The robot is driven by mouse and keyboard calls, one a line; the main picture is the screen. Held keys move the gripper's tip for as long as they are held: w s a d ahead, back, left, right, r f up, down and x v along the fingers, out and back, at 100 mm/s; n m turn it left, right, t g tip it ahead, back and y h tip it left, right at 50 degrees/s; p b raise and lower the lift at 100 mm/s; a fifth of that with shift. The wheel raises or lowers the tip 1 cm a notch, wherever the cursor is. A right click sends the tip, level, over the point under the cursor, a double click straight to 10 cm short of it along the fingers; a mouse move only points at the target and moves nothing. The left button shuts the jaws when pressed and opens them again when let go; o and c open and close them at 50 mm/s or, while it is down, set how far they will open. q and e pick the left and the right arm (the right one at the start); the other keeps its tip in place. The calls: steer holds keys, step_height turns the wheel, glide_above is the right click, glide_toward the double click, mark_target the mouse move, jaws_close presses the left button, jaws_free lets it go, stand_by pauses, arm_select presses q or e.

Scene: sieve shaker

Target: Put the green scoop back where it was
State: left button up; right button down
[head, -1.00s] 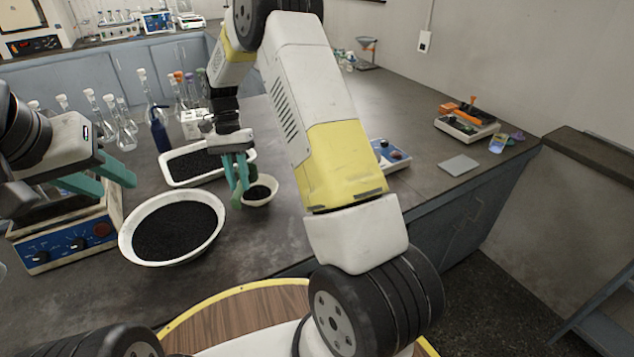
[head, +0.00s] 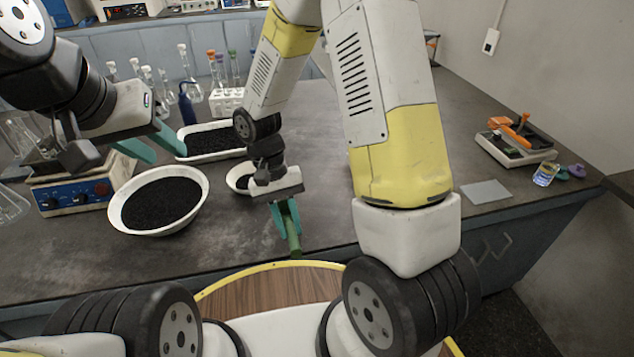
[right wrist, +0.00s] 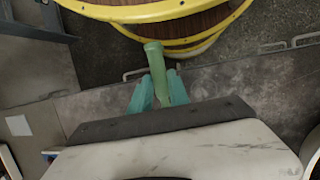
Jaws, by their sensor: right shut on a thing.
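My right gripper (head: 285,218) is shut on the green scoop (head: 293,240), near the table's front edge. The scoop's green handle end points down and toward me, past the fingertips. In the right wrist view the scoop (right wrist: 155,58) sticks out from between the teal fingers of the right gripper (right wrist: 158,92); its other end is hidden by the gripper. My left gripper (head: 150,148) is open and empty, above and beside the large white bowl of black grains (head: 203,205).
A small white bowl (head: 231,184) stands just behind my right gripper, and a white tray of black grains (head: 240,154) behind it. A blue-fronted device (head: 40,190) is at the left. A grey plate (head: 486,192) and an orange-topped scale (head: 515,150) are at the right. The front middle table is clear.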

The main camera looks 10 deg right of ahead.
steer(key=w+d, duration=0.3)
steer(key=w+d+f, duration=0.1)
steer(key=w+d, duration=0.2)
steer(key=w, duration=0.1)
steer(key=w+d, duration=0.3)
steer(key=w, duration=0.1)
steer(key=shift+d+f, duration=0.2)
steer(key=shift+d, duration=0.15)
steer(key=shift+f, duration=1.75)
steer(key=shift+f, duration=0.1)
steer(key=c, duration=1.3)
jaws_free()
steer(key=shift+o, duration=0.2)
steer(key=v, duration=1.2)
steer(key=s+d+r+t+y, duration=0.2)
steer(key=s+r+t, duration=0.35)
steer(key=r, duration=0.85)
steer(key=s+r+t+y, duration=0.2)
steer(key=s+r+t, duration=0.2)
steer(key=s, duration=1)
step_height(320, 180, up, 3)
steer(key=shift+s, duration=0.2)
